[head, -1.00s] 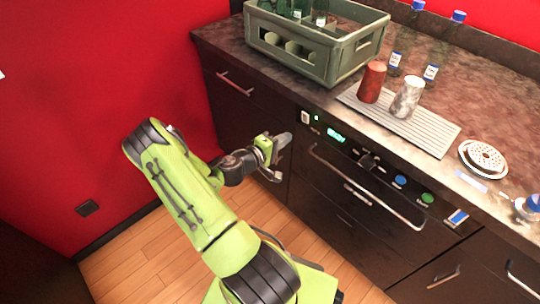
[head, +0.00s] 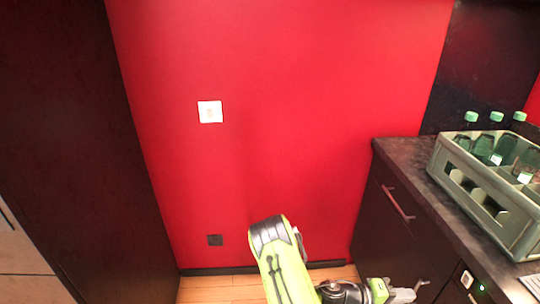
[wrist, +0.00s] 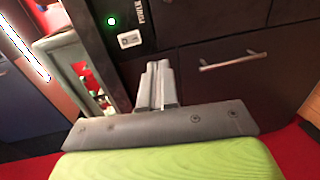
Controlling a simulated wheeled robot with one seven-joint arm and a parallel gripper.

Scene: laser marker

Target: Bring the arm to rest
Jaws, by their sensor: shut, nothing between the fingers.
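My green arm shows at the bottom of the head view, in front of the red wall. My gripper (head: 408,291) is at the lower right of that view, beside the dark cabinet front (head: 390,235). In the wrist view my gripper (wrist: 158,68) has its grey fingers together with nothing between them. A cabinet drawer with a metal handle (wrist: 233,61) lies beyond the fingers. The front panel with a green light (wrist: 111,21) and a white switch (wrist: 129,39) is just left of them.
A grey-green crate (head: 482,198) with several green-capped bottles stands on the counter (head: 412,160) at the right. A tall dark cabinet (head: 70,130) stands at the left.

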